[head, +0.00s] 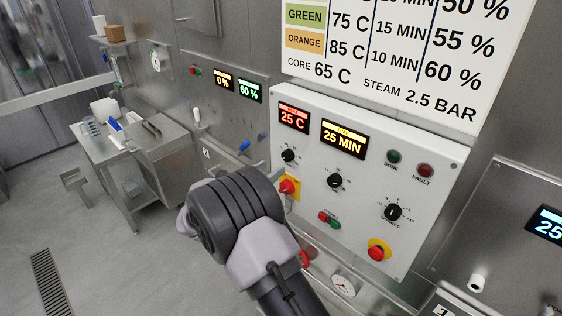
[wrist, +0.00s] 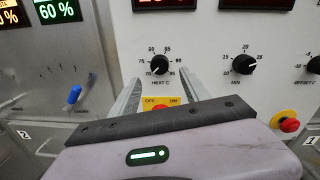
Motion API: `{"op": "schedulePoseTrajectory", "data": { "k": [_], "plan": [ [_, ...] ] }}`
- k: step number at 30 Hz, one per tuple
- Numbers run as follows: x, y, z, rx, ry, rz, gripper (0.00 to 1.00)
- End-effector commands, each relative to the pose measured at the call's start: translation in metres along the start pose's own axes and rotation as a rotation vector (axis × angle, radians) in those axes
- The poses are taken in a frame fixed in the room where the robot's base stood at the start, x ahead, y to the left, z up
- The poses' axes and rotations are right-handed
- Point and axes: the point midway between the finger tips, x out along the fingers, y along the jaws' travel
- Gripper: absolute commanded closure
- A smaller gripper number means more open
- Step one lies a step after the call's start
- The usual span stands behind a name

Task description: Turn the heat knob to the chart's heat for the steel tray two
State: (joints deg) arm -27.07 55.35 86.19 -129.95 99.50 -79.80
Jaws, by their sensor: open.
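The heat knob (head: 289,156) is a small black dial on the white control panel (head: 312,213), below a red display (head: 293,117) reading 25 C. In the wrist view the heat knob (wrist: 159,65) sits above the label HEAT C; its pointer is too small to read surely. My gripper (wrist: 161,76) is open, its two grey fingers on either side of the knob's lower part in the picture; I cannot tell whether they touch it. No steel tray is identifiable.
The minute knob (wrist: 244,66) is to the right, under a 25 MIN display (head: 343,139). A red switch on a yellow plate (head: 290,187) is just below the heat knob. An emergency button (head: 377,252) is lower right.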

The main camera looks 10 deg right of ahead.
Motion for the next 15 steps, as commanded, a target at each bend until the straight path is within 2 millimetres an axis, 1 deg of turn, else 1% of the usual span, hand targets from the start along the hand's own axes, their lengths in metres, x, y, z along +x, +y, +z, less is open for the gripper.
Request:
{"op": "schedulePoseTrajectory", "data": {
  "k": [1, 3, 6, 10, 15],
  "plan": [
    [0.014, -0.001, -0.002, 0.000, 0.001, -0.004, 0.45],
    [0.030, -0.001, -0.002, 0.001, 0.001, -0.003, 0.45],
    [0.048, 0.000, -0.001, 0.001, 0.001, -0.001, 0.45],
    [0.060, -0.001, -0.001, 0.001, 0.001, -0.001, 0.45],
    [0.065, 0.000, 0.000, 0.001, 0.001, 0.000, 0.45]
  ]
}}
